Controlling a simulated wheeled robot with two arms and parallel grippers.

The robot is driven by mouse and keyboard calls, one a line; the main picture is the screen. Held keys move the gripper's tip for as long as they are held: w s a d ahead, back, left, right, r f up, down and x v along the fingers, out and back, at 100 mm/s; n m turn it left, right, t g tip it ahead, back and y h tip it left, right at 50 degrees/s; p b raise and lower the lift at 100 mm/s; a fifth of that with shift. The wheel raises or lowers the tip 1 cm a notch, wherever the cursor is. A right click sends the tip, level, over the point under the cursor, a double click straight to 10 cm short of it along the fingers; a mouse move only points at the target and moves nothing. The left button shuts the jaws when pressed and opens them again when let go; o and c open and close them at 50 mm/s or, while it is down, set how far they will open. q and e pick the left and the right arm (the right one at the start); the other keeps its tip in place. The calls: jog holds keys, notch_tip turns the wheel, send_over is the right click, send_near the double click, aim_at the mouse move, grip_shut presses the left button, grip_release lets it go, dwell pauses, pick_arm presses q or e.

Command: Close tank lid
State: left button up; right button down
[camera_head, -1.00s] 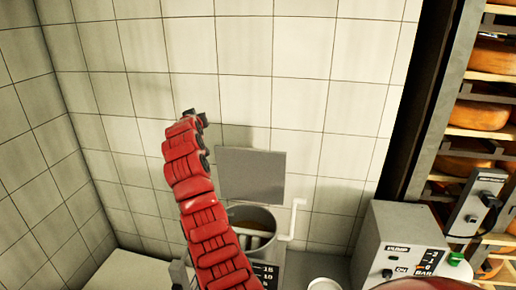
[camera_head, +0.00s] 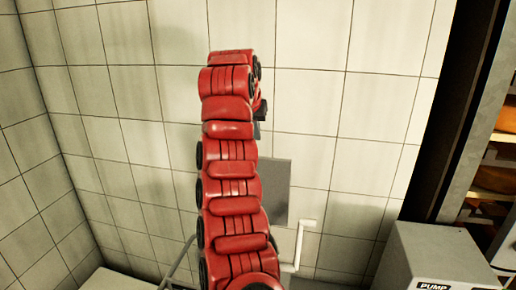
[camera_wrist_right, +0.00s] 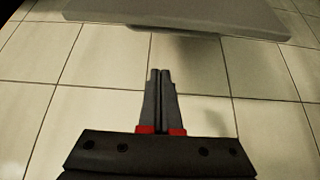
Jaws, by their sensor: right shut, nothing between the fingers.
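The tank lid (camera_head: 276,190) is a flat grey panel standing upright and open against the tiled wall; my arm covers its left part. It also shows as a grey plate along the top of the right wrist view (camera_wrist_right: 180,14). The tank below it is hidden behind my red right arm. My right gripper (camera_head: 259,128) is small, dark and partly hidden by the arm, just above the lid in the picture. In the right wrist view its fingers (camera_wrist_right: 160,74) are together and empty, pointing toward the lid with a visible gap. My left gripper is not in view.
A white pipe (camera_head: 301,245) stands right of the lid. A grey pump box (camera_head: 437,255) is at the lower right, with a cheese rack (camera_head: 490,170) behind it. The tiled wall (camera_head: 330,100) closes off the back.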

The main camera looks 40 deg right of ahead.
notch_tip(320, 180, down, 8)
jog(key=d, duration=0.1)
jog(key=shift+w+r+b, duration=0.25)
jog(key=shift+w+b, duration=0.1)
dwell(0.5)
dwell(0.3)
